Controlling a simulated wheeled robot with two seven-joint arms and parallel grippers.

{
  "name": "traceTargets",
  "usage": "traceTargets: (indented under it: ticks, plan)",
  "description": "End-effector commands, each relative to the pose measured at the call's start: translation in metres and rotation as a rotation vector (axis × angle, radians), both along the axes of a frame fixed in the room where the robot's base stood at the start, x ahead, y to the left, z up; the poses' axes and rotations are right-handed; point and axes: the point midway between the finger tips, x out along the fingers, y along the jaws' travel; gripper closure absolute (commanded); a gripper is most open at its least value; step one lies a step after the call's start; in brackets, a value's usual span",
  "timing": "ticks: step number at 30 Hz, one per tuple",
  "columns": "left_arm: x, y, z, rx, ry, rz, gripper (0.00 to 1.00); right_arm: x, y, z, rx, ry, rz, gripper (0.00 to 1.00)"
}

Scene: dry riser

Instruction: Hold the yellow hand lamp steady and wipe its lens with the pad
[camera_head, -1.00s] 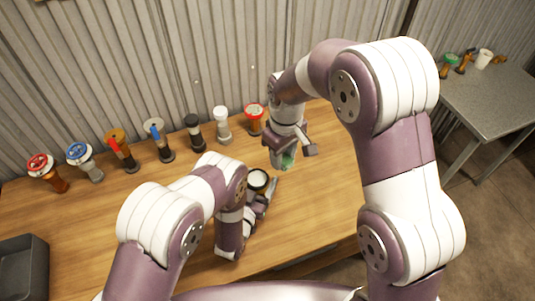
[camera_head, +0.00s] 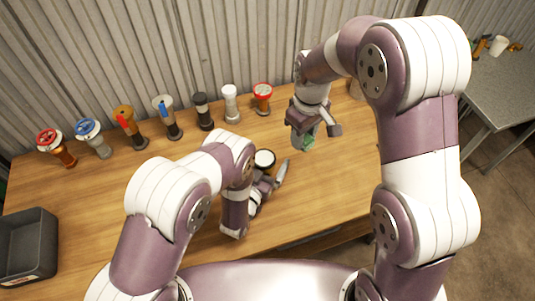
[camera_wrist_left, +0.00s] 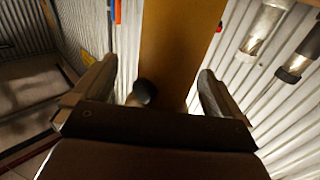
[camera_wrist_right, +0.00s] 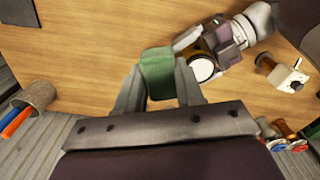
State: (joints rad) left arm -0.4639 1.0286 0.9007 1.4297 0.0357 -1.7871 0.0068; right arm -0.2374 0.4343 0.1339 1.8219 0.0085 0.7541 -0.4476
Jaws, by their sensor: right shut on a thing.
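The yellow hand lamp stands upright near the table's front, its pale round lens (camera_head: 264,158) facing up. Its yellow body (camera_wrist_left: 180,45), with a black knob, shows between the fingers of my left gripper in the left wrist view. My left gripper (camera_wrist_left: 158,85) is around the lamp, fingers apart, with gaps beside the body. The lens also shows in the right wrist view (camera_wrist_right: 202,70). My right gripper (camera_wrist_right: 162,90) is shut on the green pad (camera_wrist_right: 157,72). In the head view the pad (camera_head: 307,143) is above the table, right of the lens and apart from it.
A dark bin (camera_head: 28,272) sits at the left end. A holder (camera_wrist_right: 38,95) with orange and blue items is in the right wrist view.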

Motion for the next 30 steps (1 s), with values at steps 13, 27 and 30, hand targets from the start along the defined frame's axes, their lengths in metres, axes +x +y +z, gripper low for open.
traceTargets:
  ticks: [13, 27, 30]
  plan:
    - [-0.074, 0.033, 0.0, 0.001, 0.0, -0.001, 0.0, 0.0, 0.0, 0.0, 0.0, 0.0, 0.0, 1.0]
    - [-0.109, 0.05, 0.0, 0.0, -0.001, 0.0, 0.0, 0.0, 0.0, 0.0, 0.0, 0.0, 0.0, 1.0]
    - [-0.109, 0.05, 0.0, 0.0, 0.0, 0.0, 0.0, 0.0, 0.0, 0.0, 0.0, 0.0, 0.0, 1.0]
